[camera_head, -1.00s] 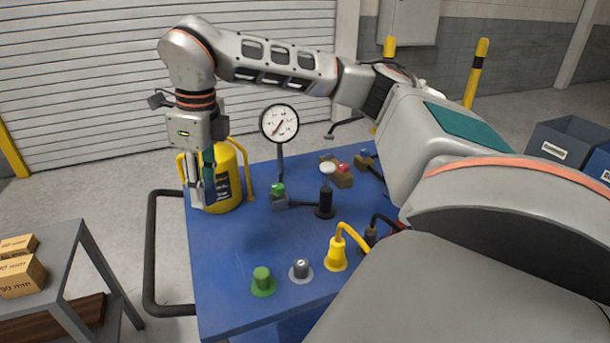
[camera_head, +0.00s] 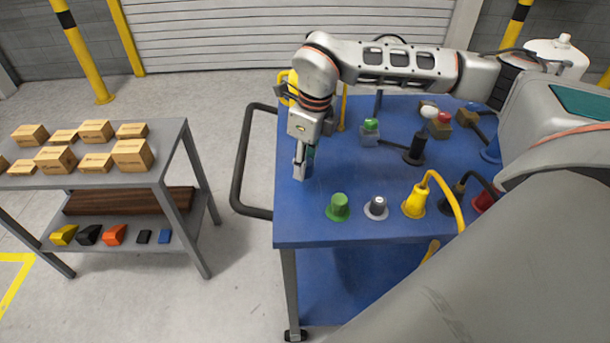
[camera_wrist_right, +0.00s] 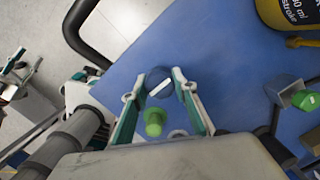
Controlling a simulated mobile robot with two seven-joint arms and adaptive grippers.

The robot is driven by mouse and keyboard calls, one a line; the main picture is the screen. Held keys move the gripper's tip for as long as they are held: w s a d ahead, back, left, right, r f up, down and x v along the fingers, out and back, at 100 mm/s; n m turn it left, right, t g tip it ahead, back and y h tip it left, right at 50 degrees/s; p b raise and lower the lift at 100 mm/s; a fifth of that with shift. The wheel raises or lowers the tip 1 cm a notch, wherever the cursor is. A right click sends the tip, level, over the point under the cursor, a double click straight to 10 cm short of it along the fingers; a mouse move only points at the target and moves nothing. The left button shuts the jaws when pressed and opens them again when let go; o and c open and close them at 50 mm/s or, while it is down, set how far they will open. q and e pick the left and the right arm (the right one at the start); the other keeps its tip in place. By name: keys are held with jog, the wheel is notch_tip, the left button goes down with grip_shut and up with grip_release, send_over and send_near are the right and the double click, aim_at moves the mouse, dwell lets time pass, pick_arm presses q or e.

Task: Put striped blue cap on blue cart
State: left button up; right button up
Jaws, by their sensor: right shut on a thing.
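My right gripper (camera_head: 301,172) points down over the left front part of the blue cart (camera_head: 310,220). In the right wrist view its fingers (camera_wrist_right: 163,84) are shut on the striped blue cap (camera_wrist_right: 160,89), a dark round piece with a white stripe. The cap cannot be made out in the head view. I cannot tell whether it touches the cart top. Grey and teal parts, perhaps of my left gripper (camera_wrist_right: 85,85), show at the left of the wrist view; their finger state is unclear.
A green knob (camera_head: 338,207) stands close by, with a grey knob (camera_head: 376,207) and a yellow fitting (camera_head: 415,202) to its right. A yellow can (camera_wrist_right: 285,15) stands behind. A black handle (camera_head: 240,165) lines the cart's left side. A grey shelf (camera_head: 180,160) holds boxes.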

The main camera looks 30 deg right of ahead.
aim_at(303, 186)
notch_tip(303, 186, down, 4)
jog(key=shift+r, duration=0.1)
jog(key=shift+f, duration=0.25)
jog(key=shift+f, duration=0.2)
jog(key=o, duration=1.2)
jog(key=shift+r, duration=0.6)
jog(key=r, duration=0.3)
jog(key=s+r, duration=0.1)
jog(key=r, duration=0.7)
jog(key=shift+s+d+r, duration=0.1)
jog(key=shift+s+d, duration=0.05)
jog(key=shift+d, duration=0.15)
